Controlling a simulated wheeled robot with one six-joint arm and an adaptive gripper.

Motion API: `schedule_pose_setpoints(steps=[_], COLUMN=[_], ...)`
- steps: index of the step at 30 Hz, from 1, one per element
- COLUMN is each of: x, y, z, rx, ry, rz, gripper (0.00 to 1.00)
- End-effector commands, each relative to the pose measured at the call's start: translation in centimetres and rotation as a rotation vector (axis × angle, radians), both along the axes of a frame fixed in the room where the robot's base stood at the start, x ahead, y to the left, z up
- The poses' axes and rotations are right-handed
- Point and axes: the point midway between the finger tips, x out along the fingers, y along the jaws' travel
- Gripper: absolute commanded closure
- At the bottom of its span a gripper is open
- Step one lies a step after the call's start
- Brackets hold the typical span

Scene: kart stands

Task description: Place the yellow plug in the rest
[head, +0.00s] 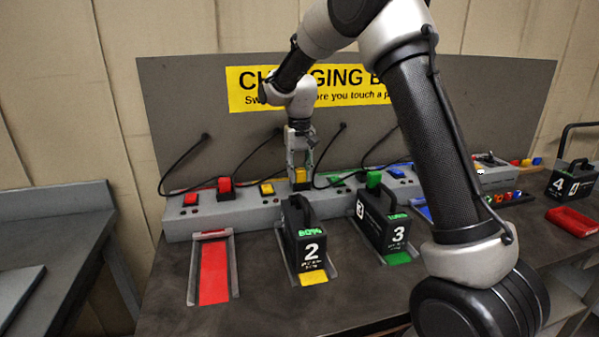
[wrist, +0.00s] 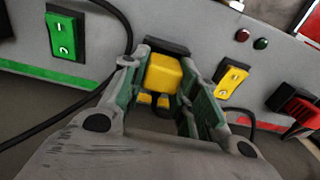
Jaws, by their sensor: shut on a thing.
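My gripper (head: 301,165) points down at the grey charging console, behind battery 2. It is shut on the yellow plug (head: 300,175). In the wrist view the plug (wrist: 164,74) sits between the two green-padded fingers. A black holder (wrist: 168,45), which looks like the rest, shows right beside the plug, partly hidden by it. I cannot tell whether the plug is seated in it. A yellow rocker switch (wrist: 231,80) is on the console beside the gripper, and it also shows in the head view (head: 267,189).
Battery 2 (head: 309,248) and battery 3 (head: 385,222) stand in front of the console. A red plug (head: 225,187) and a green plug (head: 374,179) are on the console. Black cables (head: 182,158) loop behind it. The red bay (head: 214,272) is empty.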

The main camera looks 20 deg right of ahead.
Motion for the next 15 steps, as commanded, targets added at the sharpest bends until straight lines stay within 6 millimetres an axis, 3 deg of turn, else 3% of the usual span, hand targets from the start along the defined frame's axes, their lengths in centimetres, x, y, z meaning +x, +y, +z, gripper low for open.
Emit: schedule_pose_setpoints(steps=[3,4,7,15], x=[-0.02,-0.02,-0.02,-0.01], y=[-0.01,0.0,0.0,0.0], z=[-0.34,-0.29,-0.28,-0.25], rx=[0.0,0.0,0.0,0.0], ry=[0.001,0.001,0.001,0.001], rz=[0.0,0.0,0.0,0.0], gripper=[0.95,0.65,0.49,0.49])
